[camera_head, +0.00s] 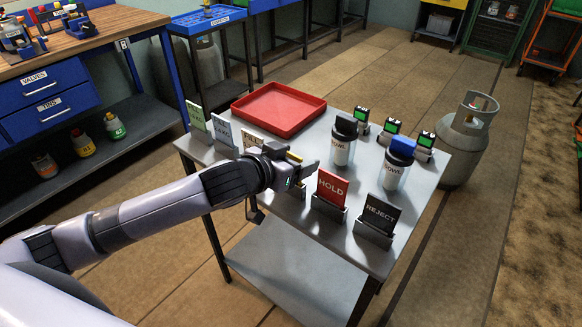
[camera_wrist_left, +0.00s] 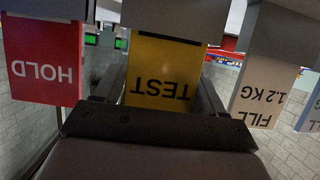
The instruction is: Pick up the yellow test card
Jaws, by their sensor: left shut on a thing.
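The yellow test card (camera_wrist_left: 163,72) stands between my left gripper's fingers in the left wrist view, which shows the scene upside down. Its black TEST lettering is readable, and its lower edge meets a grey holder (camera_wrist_left: 170,18). In the head view only a yellow sliver of the card (camera_head: 294,156) shows; my gripper hides most of it. My left gripper (camera_head: 298,174) is shut on the card, above the near part of the metal table. My right gripper is in neither view.
The red HOLD card (camera_head: 332,187) and black REJECT card (camera_head: 380,213) stand close by to the right, pale cards (camera_head: 222,130) to the left. A red tray (camera_head: 279,108), bottles (camera_head: 343,141) and small green-screened devices (camera_head: 392,128) stand on the metal table (camera_head: 300,142).

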